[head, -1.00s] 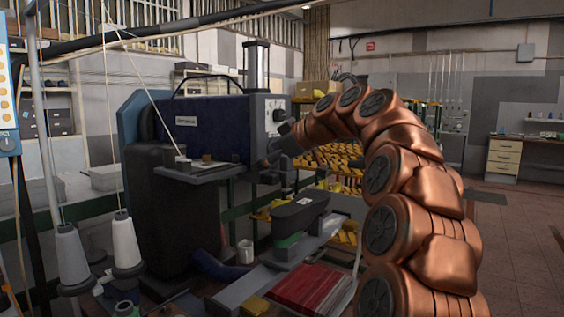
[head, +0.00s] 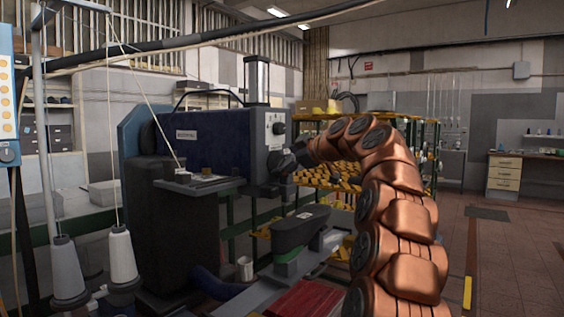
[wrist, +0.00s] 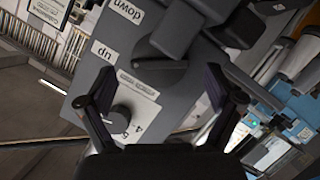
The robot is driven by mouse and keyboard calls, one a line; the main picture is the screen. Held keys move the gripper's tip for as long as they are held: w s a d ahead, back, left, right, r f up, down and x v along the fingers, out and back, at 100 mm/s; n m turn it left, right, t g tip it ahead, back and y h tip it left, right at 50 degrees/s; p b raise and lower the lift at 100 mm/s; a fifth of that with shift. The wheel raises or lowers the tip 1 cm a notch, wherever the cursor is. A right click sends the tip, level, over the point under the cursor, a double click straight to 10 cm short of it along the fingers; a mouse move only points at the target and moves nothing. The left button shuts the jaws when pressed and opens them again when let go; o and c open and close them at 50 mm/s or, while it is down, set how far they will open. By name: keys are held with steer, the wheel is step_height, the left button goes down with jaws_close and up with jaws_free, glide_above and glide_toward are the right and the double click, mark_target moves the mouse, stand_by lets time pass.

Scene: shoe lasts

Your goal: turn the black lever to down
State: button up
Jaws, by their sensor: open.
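The wrist view shows a grey machine panel with the labels "down" and "up". A dark lever (wrist: 178,30) stands out from the panel beside these labels, just past my fingertips; its exact setting is hard to tell. My gripper (wrist: 158,82) is open, its two fingers spread, with nothing between them but the panel in the background. In the head view my gripper (head: 301,152) is at the front face of the blue and grey machine (head: 208,133). The lever cannot be made out there, as my gripper and arm are in front of that area.
A dial (wrist: 120,115) with numbers sits on the panel between my fingers. Below the machine head is a dark green-based form (head: 300,228). Thread cones (head: 122,255) stand at the left. Yellow lasts (head: 330,178) fill racks behind. Open floor lies at right.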

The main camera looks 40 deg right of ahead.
steer(key=shift+x, duration=1.05)
steer(key=c, duration=1.1)
steer(key=shift+c, duration=0.2)
steer(key=shift+p, duration=0.35)
steer(key=m+p, duration=0.1)
steer(key=p, duration=0.1)
steer(key=m+g+y+p, duration=0.1)
steer(key=shift+r+m+p, duration=0.3)
steer(key=shift+r+p, duration=0.05)
steer(key=shift+p, duration=0.05)
steer(key=m+y+p, duration=0.2)
steer(key=m+p, duration=0.1)
steer(key=p, duration=0.3)
steer(key=shift+w+d+g, duration=0.1)
steer(key=shift+d+g, duration=0.05)
steer(key=shift+g, duration=0.25)
steer(key=m+y+p, duration=0.2)
steer(key=p, duration=0.3)
steer(key=shift+d+g, duration=0.1)
steer(key=shift+g, duration=0.2)
steer(key=shift+f+m+y+p, duration=0.2)
steer(key=shift+m+y+p, duration=0.3)
steer(key=shift+m+p, duration=0.6)
steer(key=shift+f+p, duration=0.1)
steer(key=shift+p, duration=0.2)
